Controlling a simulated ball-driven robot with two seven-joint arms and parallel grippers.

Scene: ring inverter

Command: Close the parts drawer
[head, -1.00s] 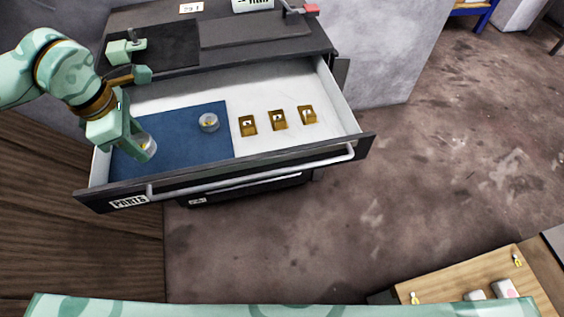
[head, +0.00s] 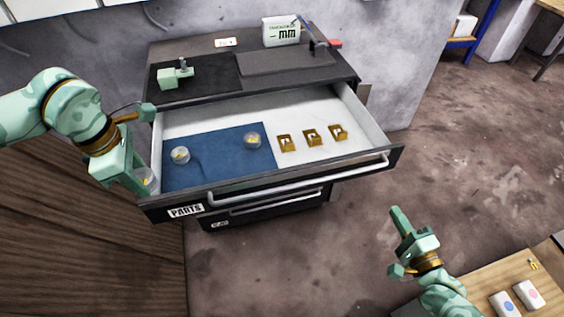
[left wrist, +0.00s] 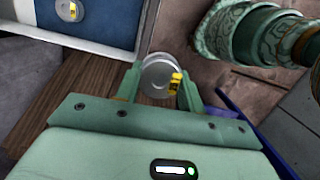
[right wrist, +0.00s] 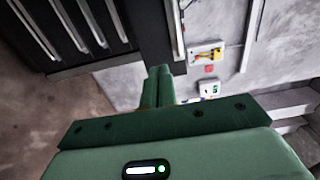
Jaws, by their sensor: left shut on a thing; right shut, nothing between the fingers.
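The parts drawer (head: 172,209), with a "PARTS" label and a long silver handle (head: 300,179), is pulled well out of the dark cabinet. In the left wrist view the container sits between the fingers, just outside the drawer.
Several brass-coloured pieces (head: 312,137) lie in the drawer's right part. A lower drawer (head: 275,208) is shut beneath. The cabinet top (head: 210,50) carries a green vise and a sign box. A wooden table (head: 480,290) is at lower right. The floor before the drawer is clear.

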